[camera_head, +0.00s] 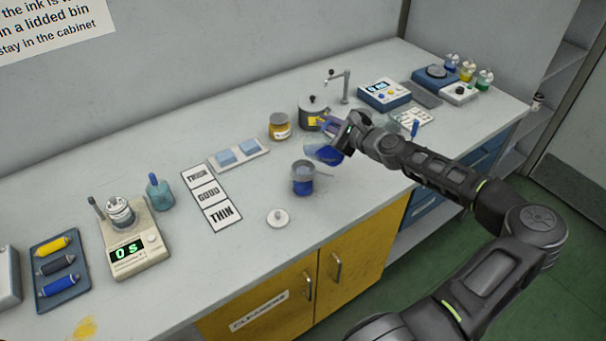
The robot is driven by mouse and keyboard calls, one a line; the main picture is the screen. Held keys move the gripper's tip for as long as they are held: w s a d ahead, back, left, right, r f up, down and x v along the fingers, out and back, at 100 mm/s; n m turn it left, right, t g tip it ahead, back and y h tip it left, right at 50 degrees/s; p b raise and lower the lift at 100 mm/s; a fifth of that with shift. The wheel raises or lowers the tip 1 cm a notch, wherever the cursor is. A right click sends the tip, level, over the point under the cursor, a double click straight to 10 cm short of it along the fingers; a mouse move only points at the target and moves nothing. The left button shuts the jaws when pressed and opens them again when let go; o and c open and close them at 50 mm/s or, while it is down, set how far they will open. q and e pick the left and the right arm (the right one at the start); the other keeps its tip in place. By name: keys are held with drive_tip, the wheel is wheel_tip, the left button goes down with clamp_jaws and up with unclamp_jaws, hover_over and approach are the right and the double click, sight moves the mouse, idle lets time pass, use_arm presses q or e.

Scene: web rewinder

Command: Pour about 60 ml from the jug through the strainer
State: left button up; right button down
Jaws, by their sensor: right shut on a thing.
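My right gripper (341,137) is shut on the jug (327,154), which holds blue liquid. The jug is in the air, up and to the right of the strainer, and looks tilted. Its handle and part of its side are hidden by the gripper. The grey strainer (303,168) sits on top of a cup (303,186) with a blue lower part on the bench. The jug's lip is near the strainer but apart from it in the picture. I cannot make out a stream between them. My left gripper is out of view.
A white lid (278,217) lies in front of the cup. A yellow jar (279,126) and a grey lidded pot (313,112) stand behind. The THICK/GOOD/THIN card (211,193) lies left. A device reading 0 s (133,248) stands farther left. The front bench right of the lid is clear.

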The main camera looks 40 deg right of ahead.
idle(0.6)
drive_tip(key=d+f+m+b, duration=0.1)
drive_tip(key=f+m+b, duration=0.1)
drive_tip(key=f, duration=0.1)
drive_tip(key=s+d+f+m+t+y+b, duration=0.1)
drive_tip(key=d+f+m+b, duration=0.1)
drive_tip(key=b, duration=0.1)
drive_tip(key=d+f+m+t+b, duration=0.1)
drive_tip(key=d+f+m+b, duration=0.1)
drive_tip(key=f, duration=0.1)
drive_tip(key=shift+s+f+b, duration=0.15)
drive_tip(key=shift+f+b, duration=0.15)
drive_tip(key=shift+f, duration=0.05)
drive_tip(key=shift+s+d+f+m+t, duration=0.1)
drive_tip(key=shift+d+f+m+t, duration=0.35)
drive_tip(key=shift+m, duration=0.45)
